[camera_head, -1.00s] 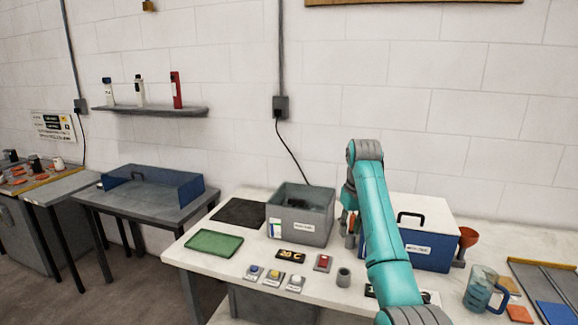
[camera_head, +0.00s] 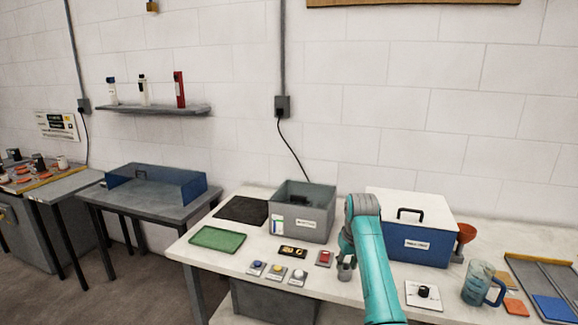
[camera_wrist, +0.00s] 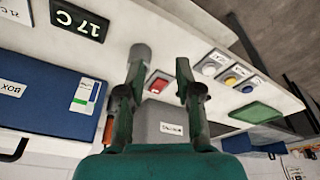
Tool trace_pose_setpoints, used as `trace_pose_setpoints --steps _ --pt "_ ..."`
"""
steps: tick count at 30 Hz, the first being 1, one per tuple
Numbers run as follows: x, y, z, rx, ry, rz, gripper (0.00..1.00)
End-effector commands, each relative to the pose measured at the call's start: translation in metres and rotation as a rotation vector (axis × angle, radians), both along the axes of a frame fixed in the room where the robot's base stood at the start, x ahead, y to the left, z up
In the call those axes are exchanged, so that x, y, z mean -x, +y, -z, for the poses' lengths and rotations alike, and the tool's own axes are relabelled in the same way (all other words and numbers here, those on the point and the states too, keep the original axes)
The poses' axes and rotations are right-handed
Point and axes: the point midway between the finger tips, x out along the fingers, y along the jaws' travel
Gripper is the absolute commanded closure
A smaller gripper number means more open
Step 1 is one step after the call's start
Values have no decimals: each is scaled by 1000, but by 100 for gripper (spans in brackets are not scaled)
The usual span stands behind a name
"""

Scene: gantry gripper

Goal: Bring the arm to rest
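My arm (camera_head: 374,265) is teal with grey joints and reaches up and over the front of the white table (camera_head: 240,260). In the wrist view my gripper (camera_wrist: 157,66) has its two dark green fingers spread apart, with nothing held between them. A red button box (camera_wrist: 157,84) shows beyond the gap.
Button boxes and a green tray (camera_head: 217,239) lie left.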

Motion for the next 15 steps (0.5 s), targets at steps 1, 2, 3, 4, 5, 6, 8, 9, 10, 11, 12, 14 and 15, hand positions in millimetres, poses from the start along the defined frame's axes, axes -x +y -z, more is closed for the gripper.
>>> trace_pose_setpoints --steps 1,2,3,4,5,6,8,9,10,11,12,14,15 --pt "6 0 23 -1 -7 4 66" --pt "8 0 35 -1 -19 8 66" --pt "12 -1 52 -2 -34 13 66" --pt "16 -1 65 -3 -46 16 66" --pt "20 -1 77 -4 -58 20 66" --pt "25 -1 93 -5 -75 24 66" --pt "33 -1 116 -7 -99 30 66" --pt "40 -2 131 -8 -116 34 66" --pt "45 -2 142 -8 -127 36 66" --pt "51 -2 153 -9 -140 40 66" --pt "58 -2 166 -10 -156 44 66" --pt "71 -3 187 -12 -180 51 66" --pt "80 -3 199 -14 -195 56 66"
